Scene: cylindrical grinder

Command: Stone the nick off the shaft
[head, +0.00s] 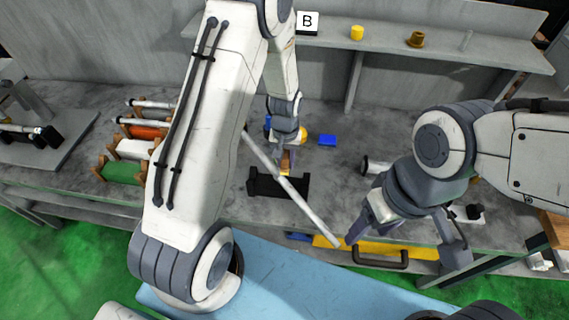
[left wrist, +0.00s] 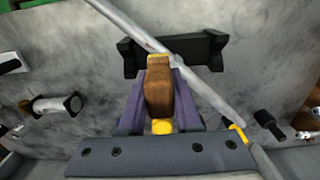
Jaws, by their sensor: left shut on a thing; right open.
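The shaft is a long grey rod (head: 314,213) lying diagonally across a black block (head: 262,186). My left gripper (head: 285,166) is shut on a brown stone (left wrist: 159,92), just above the block and beside the shaft. The stone's tip looks close to the shaft, but contact is unclear. My right gripper (head: 403,238) is open and empty near the bench's front edge, right of the shaft's lower end.
A rack with coloured blocks (head: 122,171) and rods stands at the left. A yellow tray (head: 420,253) with a dark handle (head: 381,262) is at the front. A shelf (head: 460,50) runs along the back.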

